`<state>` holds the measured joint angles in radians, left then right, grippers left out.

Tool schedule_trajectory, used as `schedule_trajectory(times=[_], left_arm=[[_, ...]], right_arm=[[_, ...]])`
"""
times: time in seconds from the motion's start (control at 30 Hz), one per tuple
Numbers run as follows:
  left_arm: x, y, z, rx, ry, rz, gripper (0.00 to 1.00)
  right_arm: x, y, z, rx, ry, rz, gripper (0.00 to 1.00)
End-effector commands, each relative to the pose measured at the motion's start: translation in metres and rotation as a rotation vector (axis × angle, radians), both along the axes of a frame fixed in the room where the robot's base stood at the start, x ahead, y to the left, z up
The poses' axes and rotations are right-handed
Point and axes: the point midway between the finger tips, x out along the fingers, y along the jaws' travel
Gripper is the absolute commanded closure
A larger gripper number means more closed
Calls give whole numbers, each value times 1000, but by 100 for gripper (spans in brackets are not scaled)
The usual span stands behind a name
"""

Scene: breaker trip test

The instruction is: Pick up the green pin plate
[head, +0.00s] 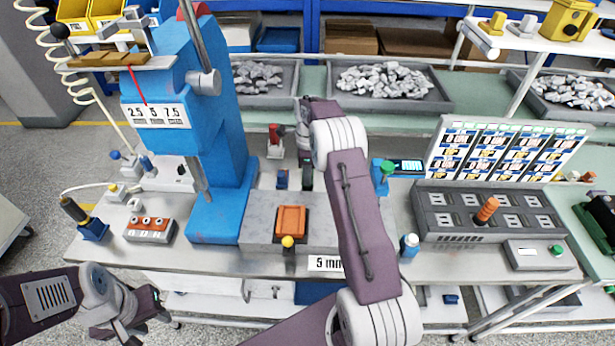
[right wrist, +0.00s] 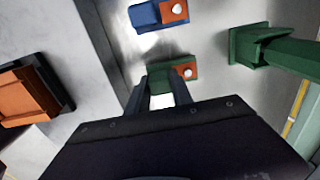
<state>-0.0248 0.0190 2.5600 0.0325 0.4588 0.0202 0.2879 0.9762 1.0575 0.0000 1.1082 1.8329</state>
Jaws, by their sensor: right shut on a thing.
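The green pin plate (right wrist: 184,68), a small green block with an orange end and a white round spot, sits at the fingertips of my right gripper (right wrist: 162,94) in the right wrist view. That gripper is shut on its green part. In the head view my right gripper (head: 306,176) points down at the bench behind the grey block, and it largely hides the green plate. I cannot tell whether the plate touches the bench. My left gripper (head: 132,330) hangs low at the lower left, empty-looking, its jaws unclear.
A similar blue plate (right wrist: 150,15) lies close by; it also shows in the head view (head: 282,180). A green stand (right wrist: 252,46) is to the right. An orange pad (head: 291,219) sits on the grey block. The blue press (head: 215,130) stands left.

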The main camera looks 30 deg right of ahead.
Motion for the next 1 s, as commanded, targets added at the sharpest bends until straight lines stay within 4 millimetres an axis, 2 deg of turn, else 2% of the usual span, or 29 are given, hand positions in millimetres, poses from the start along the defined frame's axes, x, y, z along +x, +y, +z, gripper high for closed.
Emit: schedule_trajectory(times=[0.17, 0.5, 0.63, 0.8, 1.0], left_arm=[[0, 0, -2, 0, 0, 0, 64], [0, 0, -17, 0, 0, 0, 64], [0, 0, -19, 0, 0, 0, 64], [0, 0, -19, 0, 0, 0, 64], [0, 0, -19, 0, 0, 0, 64]], right_arm=[[0, -1, 31, -2, -5, -1, 100], [-73, -39, 77, -1, -4, -4, 100], [-92, -48, 90, -1, -2, -3, 100], [-103, -53, 97, -1, -1, -1, 100], [-99, -56, 97, 0, 0, -21, 100]])
